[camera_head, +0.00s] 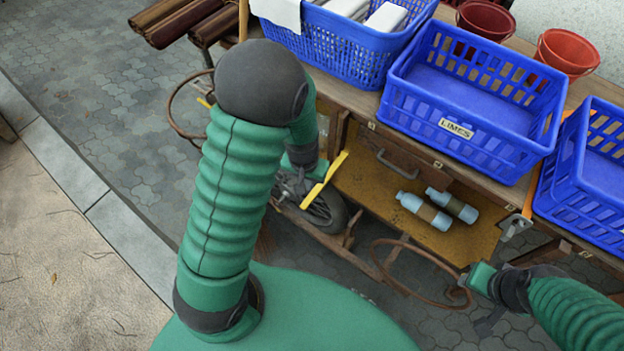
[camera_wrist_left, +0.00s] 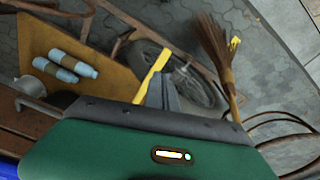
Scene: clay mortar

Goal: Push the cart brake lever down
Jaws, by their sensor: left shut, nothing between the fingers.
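The cart brake lever is a yellow bar (camera_head: 325,181) that slants beside the cart's wheel (camera_head: 326,211). In the left wrist view the yellow lever (camera_wrist_left: 151,74) stands just left of my fingers. My left gripper (camera_head: 296,186) is shut and empty, right beside the lever in the head view. In the wrist view its dark fingers (camera_wrist_left: 163,94) point toward the wheel; I cannot tell whether they touch the lever. My right gripper (camera_head: 487,323) is low at the right, and its fingers are too unclear to read.
The wooden cart carries blue crates (camera_head: 466,139) and red buckets (camera_head: 568,54). Two pale blue bottles (camera_head: 423,211) lie on its lower shelf (camera_head: 375,193). A broom (camera_wrist_left: 219,61) stands near the wheel in the wrist view. Paving to the left is open.

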